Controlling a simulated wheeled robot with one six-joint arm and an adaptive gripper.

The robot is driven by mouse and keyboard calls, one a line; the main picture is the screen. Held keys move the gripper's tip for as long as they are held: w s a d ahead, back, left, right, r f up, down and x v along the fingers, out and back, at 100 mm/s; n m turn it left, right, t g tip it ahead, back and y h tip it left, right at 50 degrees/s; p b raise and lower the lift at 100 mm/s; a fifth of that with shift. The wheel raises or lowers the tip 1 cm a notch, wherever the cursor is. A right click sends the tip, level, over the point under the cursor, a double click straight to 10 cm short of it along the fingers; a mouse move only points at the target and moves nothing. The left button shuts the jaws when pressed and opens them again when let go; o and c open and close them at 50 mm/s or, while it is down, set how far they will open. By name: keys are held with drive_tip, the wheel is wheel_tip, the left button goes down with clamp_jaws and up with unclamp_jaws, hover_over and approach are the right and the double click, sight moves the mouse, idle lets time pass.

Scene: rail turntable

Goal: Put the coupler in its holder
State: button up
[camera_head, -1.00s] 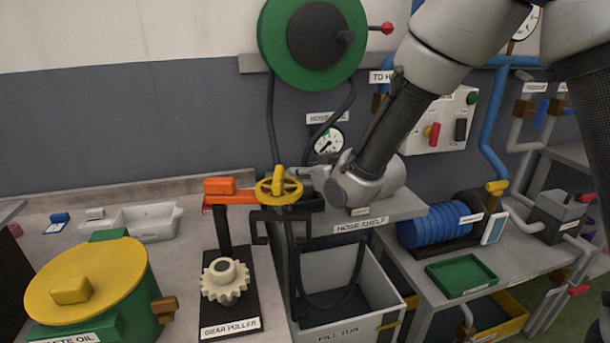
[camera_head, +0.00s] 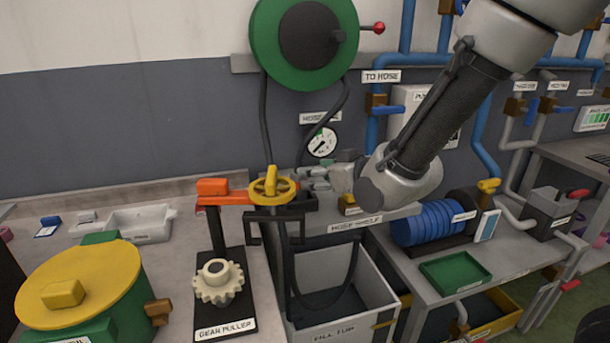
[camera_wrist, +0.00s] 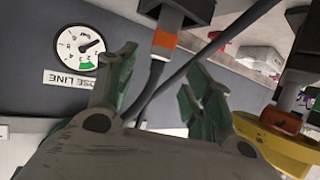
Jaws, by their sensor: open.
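In the wrist view, which is turned nearly upside down, the coupler (camera_wrist: 164,42) is a pale grey piece with an orange band on a dark hose. Its end meets a black block (camera_wrist: 178,9), which looks like the holder; I cannot tell how deep it sits. My gripper (camera_wrist: 160,62) is open, with its green-grey fingers spread and the hose crossing behind the gap. Nothing is held between them. In the head view my gripper (camera_head: 316,180) is above the hose shelf (camera_head: 370,219), right of the yellow handwheel (camera_head: 273,187). The coupler is not clear there.
The gear puller (camera_head: 217,250) with its orange arm stands left of my gripper. The fill tub (camera_head: 375,290) is below the shelf. A green hose reel (camera_head: 264,45) and a gauge (camera_head: 322,142) are on the wall behind. Blue coiled hose (camera_head: 425,224) stands to the right.

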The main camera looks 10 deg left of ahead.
drive_tip(key=shift+v, duration=1.85)
drive_tip(key=d+r+m+h, duration=0.2)
drive_tip(key=d+h, duration=0.1)
drive_tip(key=d, duration=0.9)
drive_tip(key=d+r+m+h, duration=0.2)
drive_tip(key=d+m+h, duration=0.1)
drive_tip(key=d, duration=0.9)
drive_tip(key=s+d+r+m+g+h, duration=0.2)
drive_tip(key=s+d+m+g+h, duration=0.2)
drive_tip(key=s+d, duration=1.3)
drive_tip(key=shift+s+d+r+m+g, duration=0.25)
drive_tip(key=shift+s+g, duration=0.25)
drive_tip(key=shift+s, duration=0.35)
